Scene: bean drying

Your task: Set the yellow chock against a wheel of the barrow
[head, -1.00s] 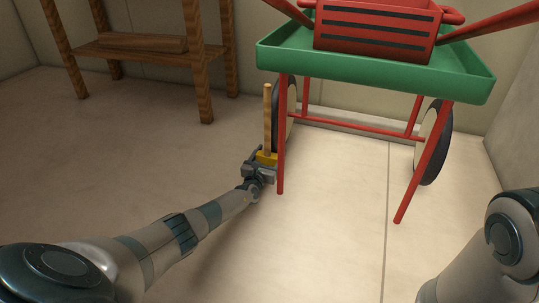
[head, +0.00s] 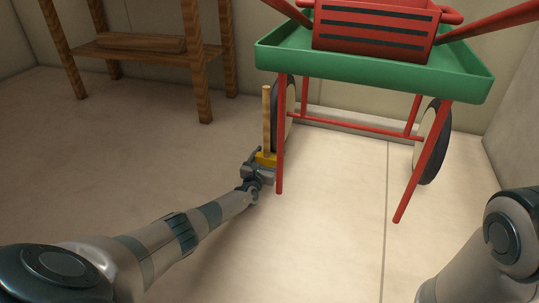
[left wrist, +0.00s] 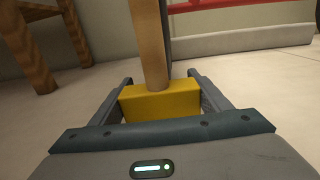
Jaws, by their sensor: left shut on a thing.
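The yellow chock (head: 266,158) is a small block with an upright wooden handle (head: 267,118). My left gripper (head: 261,166) is shut on the chock, low near the floor at the barrow's left side. In the left wrist view the chock (left wrist: 160,103) sits between the two fingers. The barrow (head: 375,72) has a green tray and red legs. Its left wheel (head: 290,105) is just behind the chock and partly hidden by the handle and a red leg. I cannot tell whether chock and wheel touch. The right wheel (head: 432,143) stands clear. My right gripper is out of view.
A red slatted crate (head: 373,28) sits on the barrow's tray. A red leg (head: 280,150) stands just right of my left gripper. A wooden rack (head: 145,50) stands at the back left. The floor left of the barrow is clear.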

